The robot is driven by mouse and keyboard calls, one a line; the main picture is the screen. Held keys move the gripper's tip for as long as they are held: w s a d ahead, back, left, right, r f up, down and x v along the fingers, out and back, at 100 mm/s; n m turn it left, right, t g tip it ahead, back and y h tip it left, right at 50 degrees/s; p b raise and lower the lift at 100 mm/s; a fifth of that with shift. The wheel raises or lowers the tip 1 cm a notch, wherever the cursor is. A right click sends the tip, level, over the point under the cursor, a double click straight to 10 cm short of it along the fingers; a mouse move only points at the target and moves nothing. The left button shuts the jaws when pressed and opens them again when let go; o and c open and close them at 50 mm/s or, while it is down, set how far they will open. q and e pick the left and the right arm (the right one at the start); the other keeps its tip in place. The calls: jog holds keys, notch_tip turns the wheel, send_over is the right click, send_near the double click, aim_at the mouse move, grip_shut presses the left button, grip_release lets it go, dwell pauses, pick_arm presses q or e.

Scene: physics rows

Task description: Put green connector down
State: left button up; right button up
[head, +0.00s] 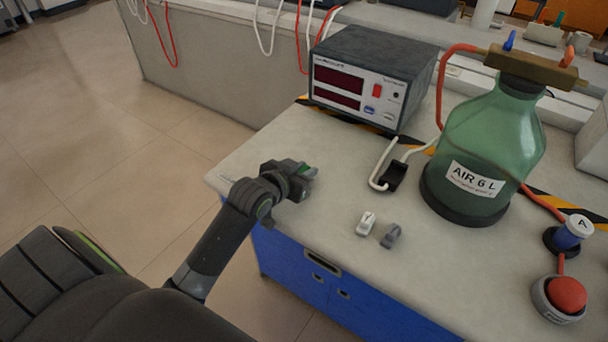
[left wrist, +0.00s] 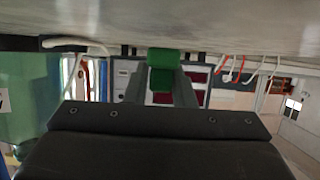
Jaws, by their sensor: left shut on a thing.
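My left gripper (head: 301,171) is over the left part of the bench top, near its front left edge. In the left wrist view, which is upside down, the green connector (left wrist: 162,58) sits between the two fingers (left wrist: 162,90), close to the bench surface. I cannot tell whether it touches the bench. My right gripper is not in view.
A white connector (head: 366,222) and a grey connector (head: 390,236) lie near the front edge. A black holder (head: 392,177) with a white tube, a display box (head: 362,85), a green bottle (head: 487,145) and a red button (head: 567,294) stand around. Bench between gripper and holder is clear.

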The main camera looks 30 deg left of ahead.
pick_arm(q)
jog(key=shift+f, duration=0.7)
jog(key=o, duration=0.9)
jog(key=shift+o, duration=0.2)
